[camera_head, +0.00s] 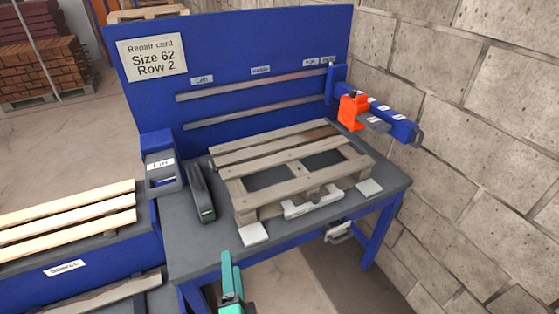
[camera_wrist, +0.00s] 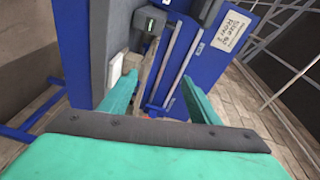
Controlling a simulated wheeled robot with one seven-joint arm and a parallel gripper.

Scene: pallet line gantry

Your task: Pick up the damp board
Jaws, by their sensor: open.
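A worn grey-brown pallet (camera_head: 290,168) lies on the workbench, with gaps between its top boards. Its far board (camera_head: 275,143) looks darker and browner toward the right end; I cannot tell whether any board is damp. Several pale boards (camera_head: 65,220) lie on the blue rack marked "Spares" at left. A greyer board (camera_head: 95,297) lies lower in that rack. My teal gripper (camera_head: 231,278) is in front of the bench's near edge, apart from all boards. In the wrist view my gripper (camera_wrist: 160,98) is open, with nothing between its fingers.
The dark grey bench top (camera_head: 190,240) also carries a black handheld device (camera_head: 201,192) and a labelled box (camera_head: 162,170). A blue arm with an orange block (camera_head: 353,112) juts out at right. A blue back panel (camera_head: 230,50) and a block wall (camera_head: 480,110) bound the bench.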

